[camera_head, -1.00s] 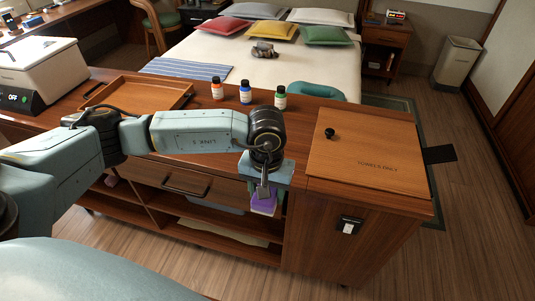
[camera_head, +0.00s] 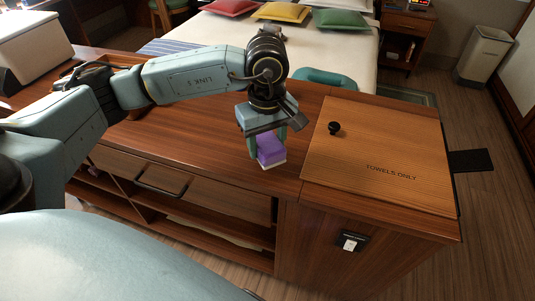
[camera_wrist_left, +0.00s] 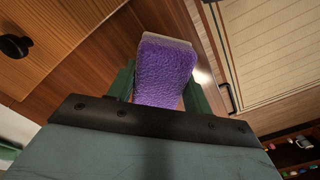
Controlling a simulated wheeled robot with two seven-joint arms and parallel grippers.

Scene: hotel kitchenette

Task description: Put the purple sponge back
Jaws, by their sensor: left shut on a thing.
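The purple sponge (camera_head: 270,149) has a pale layer on its lower side. My left gripper (camera_head: 268,146) is shut on it and holds it near the front edge of the wooden counter, left of the lidded section. I cannot tell whether the sponge touches the counter top. In the left wrist view the sponge (camera_wrist_left: 165,70) fills the space between the green fingers. My right gripper is not in view.
A wooden lid (camera_head: 385,155) marked "TOWELS ONLY", with a black knob (camera_head: 334,129), covers the counter's right end. Below the counter are a drawer with a dark handle (camera_head: 160,188) and open shelves (camera_head: 200,228). The counter's middle is clear.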

